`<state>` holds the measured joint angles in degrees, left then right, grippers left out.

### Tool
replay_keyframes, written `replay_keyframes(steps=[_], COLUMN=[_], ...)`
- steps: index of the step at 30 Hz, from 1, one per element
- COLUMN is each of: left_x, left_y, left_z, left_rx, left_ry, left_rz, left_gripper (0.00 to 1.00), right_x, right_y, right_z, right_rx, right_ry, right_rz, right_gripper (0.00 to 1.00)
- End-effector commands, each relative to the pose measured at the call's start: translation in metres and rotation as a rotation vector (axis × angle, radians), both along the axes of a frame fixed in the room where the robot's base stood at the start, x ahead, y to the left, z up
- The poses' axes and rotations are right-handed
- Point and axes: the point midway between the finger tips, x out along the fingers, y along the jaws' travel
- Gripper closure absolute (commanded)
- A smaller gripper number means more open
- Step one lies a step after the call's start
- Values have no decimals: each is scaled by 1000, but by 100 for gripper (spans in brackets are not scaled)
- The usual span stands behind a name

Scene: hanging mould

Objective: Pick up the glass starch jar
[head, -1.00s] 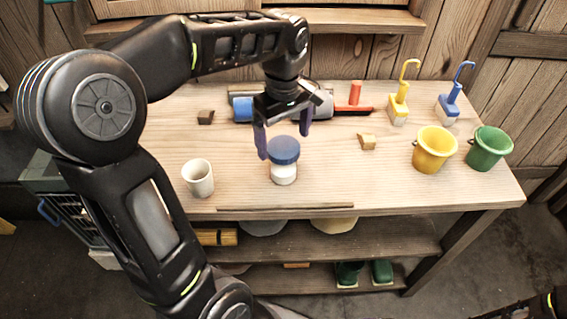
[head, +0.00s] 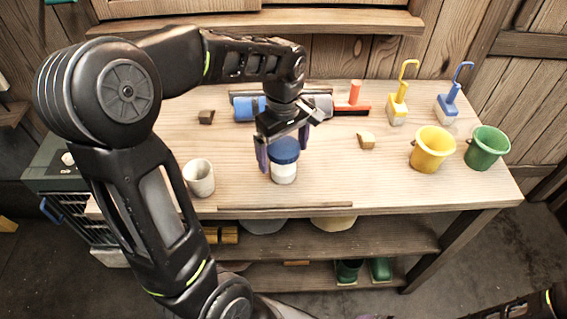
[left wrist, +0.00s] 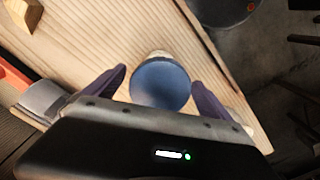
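The glass starch jar (head: 283,172) stands upright on the workbench, with white contents and a blue lid (head: 285,150). My left gripper (head: 283,154) is open, lowered over the jar from behind, with one purple finger on each side of the lid. My right gripper is not in view; only part of a dark arm shows at the bottom right of the head view.
A white cup (head: 199,178) stands left of the jar. A thin stick (head: 285,206) lies along the bench's front edge. A small wooden block (head: 366,140), a yellow bucket (head: 431,150) and a green bucket (head: 487,148) are to the right.

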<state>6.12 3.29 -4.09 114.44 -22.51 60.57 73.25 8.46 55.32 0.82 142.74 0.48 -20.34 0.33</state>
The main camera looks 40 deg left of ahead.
Motion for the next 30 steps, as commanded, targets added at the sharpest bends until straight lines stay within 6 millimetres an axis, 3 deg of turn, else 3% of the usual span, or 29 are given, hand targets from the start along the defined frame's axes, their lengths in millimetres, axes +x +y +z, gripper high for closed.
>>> replay_keyframes(steps=[30], left_x=[0], left_y=[0], left_z=[0], left_rx=[0], left_ry=[0], left_rz=[0], left_gripper=[90], right_x=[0], right_y=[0], right_z=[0], right_rx=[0], right_ry=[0], right_rz=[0], right_gripper=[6])
